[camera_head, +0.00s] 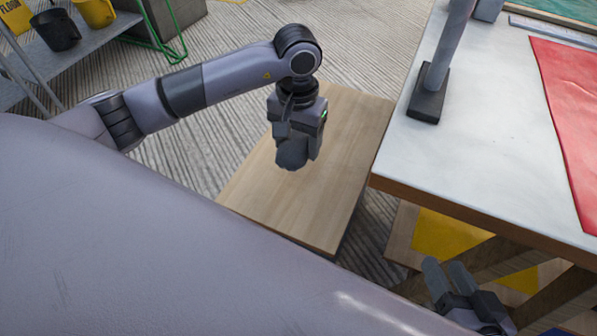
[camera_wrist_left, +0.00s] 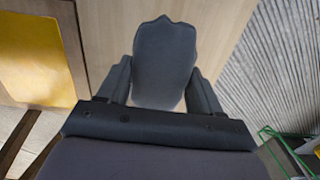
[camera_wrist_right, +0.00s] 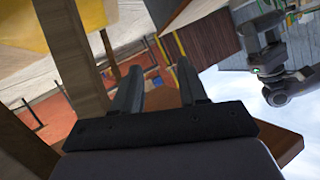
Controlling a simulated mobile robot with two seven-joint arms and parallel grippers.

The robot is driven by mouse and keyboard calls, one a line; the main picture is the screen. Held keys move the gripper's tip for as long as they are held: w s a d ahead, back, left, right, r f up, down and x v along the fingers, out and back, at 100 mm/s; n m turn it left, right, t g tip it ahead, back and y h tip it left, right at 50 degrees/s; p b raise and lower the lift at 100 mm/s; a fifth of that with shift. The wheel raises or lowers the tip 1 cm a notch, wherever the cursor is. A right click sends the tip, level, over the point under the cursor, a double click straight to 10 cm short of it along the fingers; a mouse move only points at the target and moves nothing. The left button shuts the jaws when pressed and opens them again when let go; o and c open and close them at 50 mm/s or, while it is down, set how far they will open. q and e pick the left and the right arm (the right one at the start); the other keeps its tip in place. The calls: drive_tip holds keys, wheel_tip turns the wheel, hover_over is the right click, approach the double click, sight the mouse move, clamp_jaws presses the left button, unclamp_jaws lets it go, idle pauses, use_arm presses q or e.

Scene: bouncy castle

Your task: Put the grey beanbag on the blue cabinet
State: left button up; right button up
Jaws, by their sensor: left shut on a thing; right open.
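The grey beanbag (camera_head: 292,155) hangs below my left gripper (camera_head: 296,138) in the head view. The left wrist view shows it (camera_wrist_left: 165,65) gripped between the two fingers of my left gripper (camera_wrist_left: 165,90). It is over a low box-like piece with a pale wooden top (camera_head: 330,190); whether it touches that top I cannot tell. No blue cabinet can be made out for certain; the sides of the wooden-topped piece are mostly hidden. My right gripper (camera_head: 449,278) is open and empty at the lower right, beside the white table. Its open fingers (camera_wrist_right: 160,95) also show in the right wrist view.
A white table (camera_head: 480,130) with a wooden edge and a red cloth (camera_head: 570,110) stands at the right, a grey post (camera_head: 435,80) on it. A yellow panel (camera_head: 450,235) shows beneath. A grey shelf with dark (camera_head: 55,32) and yellow (camera_head: 95,12) buckets stands upper left.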

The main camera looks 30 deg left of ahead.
sight(297, 180)
use_arm(q)
wheel_tip(297, 180, down, 4)
drive_tip(key=shift+r+b, duration=0.15)
drive_tip(key=shift+b, duration=0.2)
drive_tip(key=shift+f, duration=0.8)
wheel_tip(297, 180, down, 4)
drive_tip(key=shift+r+b, duration=0.25)
drive_tip(key=shift+b, duration=0.55)
use_arm(e)
drive_tip(key=shift+a+f+t+y, duration=0.15)
drive_tip(key=shift+t+y, duration=0.15)
use_arm(q)
drive_tip(key=shift+f, duration=0.15)
use_arm(e)
drive_tip(key=shift+f, duration=0.15)
use_arm(q)
drive_tip(key=o, duration=1)
drive_tip(key=shift+f, duration=0.15)
drive_tip(key=o, duration=0.4)
drive_tip(key=shift+r, duration=0.2)
use_arm(e)
drive_tip(key=shift+r, duration=0.2)
